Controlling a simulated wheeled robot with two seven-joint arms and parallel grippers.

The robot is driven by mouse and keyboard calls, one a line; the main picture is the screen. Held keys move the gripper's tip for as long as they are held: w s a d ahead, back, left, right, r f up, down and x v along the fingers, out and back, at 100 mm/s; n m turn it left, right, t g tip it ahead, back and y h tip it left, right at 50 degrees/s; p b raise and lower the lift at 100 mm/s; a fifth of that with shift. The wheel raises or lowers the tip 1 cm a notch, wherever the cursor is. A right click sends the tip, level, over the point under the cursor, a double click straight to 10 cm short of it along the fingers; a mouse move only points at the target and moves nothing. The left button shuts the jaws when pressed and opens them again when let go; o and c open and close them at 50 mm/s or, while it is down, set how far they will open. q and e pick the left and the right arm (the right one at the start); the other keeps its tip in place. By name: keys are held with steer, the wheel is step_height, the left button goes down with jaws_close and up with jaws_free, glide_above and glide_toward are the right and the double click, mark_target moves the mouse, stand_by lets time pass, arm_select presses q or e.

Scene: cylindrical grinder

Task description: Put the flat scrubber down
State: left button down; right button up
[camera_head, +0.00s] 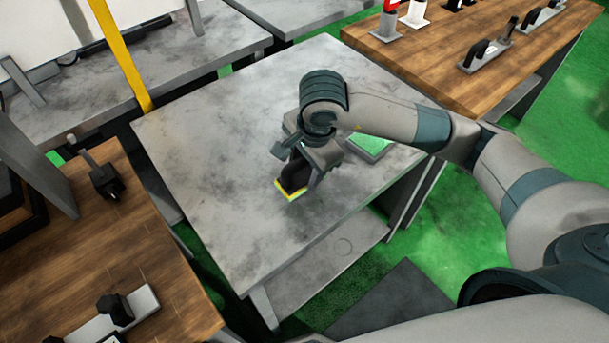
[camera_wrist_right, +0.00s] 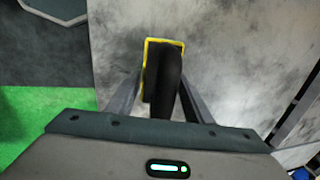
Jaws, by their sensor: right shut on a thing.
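The flat scrubber (camera_head: 291,190) has a dark handle and a yellow-edged base. It is at the grey metal table (camera_head: 200,170), near the middle of its right half. My right gripper (camera_head: 302,176) is shut on the scrubber's handle from above. In the right wrist view the scrubber (camera_wrist_right: 163,75) sits between the two fingers of my right gripper (camera_wrist_right: 160,105), with its yellow rim against the grey surface. I cannot tell whether the base touches the tabletop. My left gripper is not in view.
A green-topped pad (camera_head: 371,147) lies on the table just behind the gripper. Wooden benches with tools stand at the right back (camera_head: 440,65) and left front (camera_head: 130,250). A yellow post (camera_head: 125,55) rises at the back left. The table's left part is clear.

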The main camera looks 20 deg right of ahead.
mark_target(305, 176)
steer(key=shift+f+p, duration=0.45)
steer(key=shift+f, duration=1.15)
steer(key=shift+s+f, duration=0.15)
steer(key=shift+f, duration=0.1)
steer(key=shift+c, duration=0.9)
steer(key=o, duration=1.1)
